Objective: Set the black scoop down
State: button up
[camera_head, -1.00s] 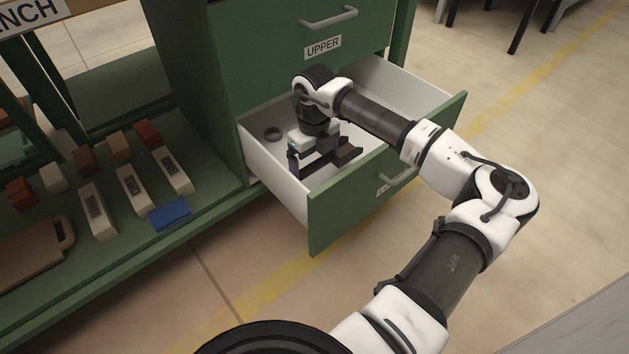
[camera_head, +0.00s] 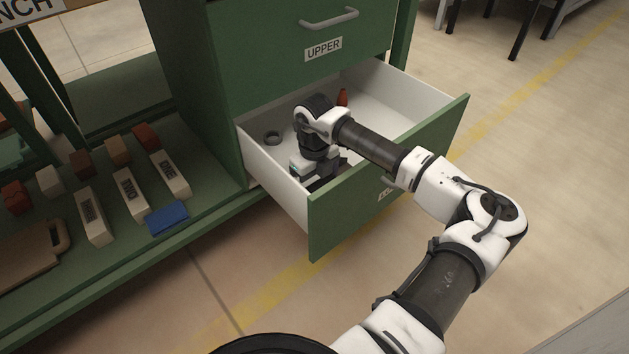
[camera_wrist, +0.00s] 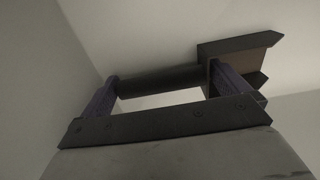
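My gripper (camera_head: 312,178) is low inside the open lower drawer (camera_head: 385,187), near its front left corner. In the wrist view my gripper's two purple fingers (camera_wrist: 165,82) stand wide apart. The black scoop (camera_wrist: 160,82) lies with its handle stretching across the space between the fingertips and its head (camera_wrist: 240,58) beyond the right finger. I cannot tell whether the fingertips touch it. In the head view my wrist and the drawer front hide most of the scoop.
A dark ring (camera_head: 272,138) and a small red bottle (camera_head: 342,97) are in the drawer. On the shelf to the left are several bricks, labelled blocks (camera_head: 131,194), a blue block (camera_head: 167,218) and a brown board (camera_head: 30,255).

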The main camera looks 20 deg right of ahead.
notch_tip(320, 180, up, 12)
jog(key=p, duration=0.4)
jog(key=shift+r+p, duration=0.2)
jog(key=shift+p, duration=0.1)
